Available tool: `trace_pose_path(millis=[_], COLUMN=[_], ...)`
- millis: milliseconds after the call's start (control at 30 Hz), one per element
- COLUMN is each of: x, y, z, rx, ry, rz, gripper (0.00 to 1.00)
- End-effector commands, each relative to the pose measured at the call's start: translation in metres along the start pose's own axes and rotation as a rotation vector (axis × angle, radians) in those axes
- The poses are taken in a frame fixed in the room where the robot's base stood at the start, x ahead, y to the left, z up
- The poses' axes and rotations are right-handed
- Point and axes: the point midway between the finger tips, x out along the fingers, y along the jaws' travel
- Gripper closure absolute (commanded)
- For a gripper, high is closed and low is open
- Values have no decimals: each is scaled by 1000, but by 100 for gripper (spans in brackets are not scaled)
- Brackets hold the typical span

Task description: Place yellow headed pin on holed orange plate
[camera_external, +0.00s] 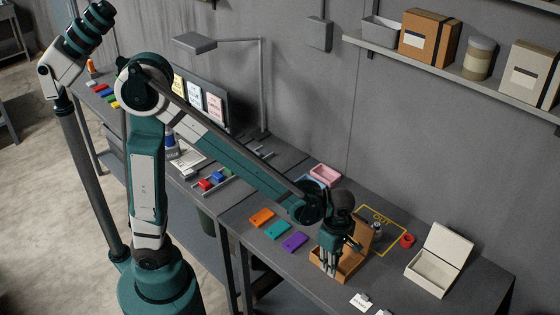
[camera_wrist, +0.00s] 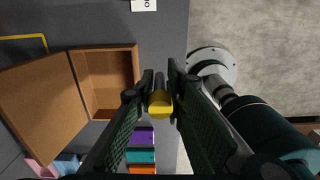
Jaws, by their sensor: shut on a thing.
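The yellow headed pin (camera_wrist: 160,103) is between the fingers of my gripper (camera_wrist: 160,84) in the wrist view, its yellow head toward the camera. My gripper is shut on it. In the external view my gripper (camera_external: 330,262) points down beside the near-left side of the open brown box, and the pin cannot be made out there. The orange plate (camera_external: 262,218) lies flat on the table left of my gripper, and it also shows at the bottom of the wrist view (camera_wrist: 142,169). Its holes are too small to tell.
A teal plate (camera_external: 277,230) and a purple plate (camera_external: 294,242) lie between the orange plate and my gripper. The open brown box (camera_wrist: 136,76) is close to my gripper. A white open box (camera_external: 432,274) and a red ring (camera_external: 407,241) stand to the right.

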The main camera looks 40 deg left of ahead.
Motion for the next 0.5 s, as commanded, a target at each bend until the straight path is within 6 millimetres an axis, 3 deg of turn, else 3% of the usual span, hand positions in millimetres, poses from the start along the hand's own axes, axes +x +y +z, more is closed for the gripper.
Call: trace_pose_path(millis=[267,500], x=[-1,-3], y=[7,23], z=[-12,-43], rx=[-17,-60], ry=[0,0], rz=[0,0], gripper=[100,100])
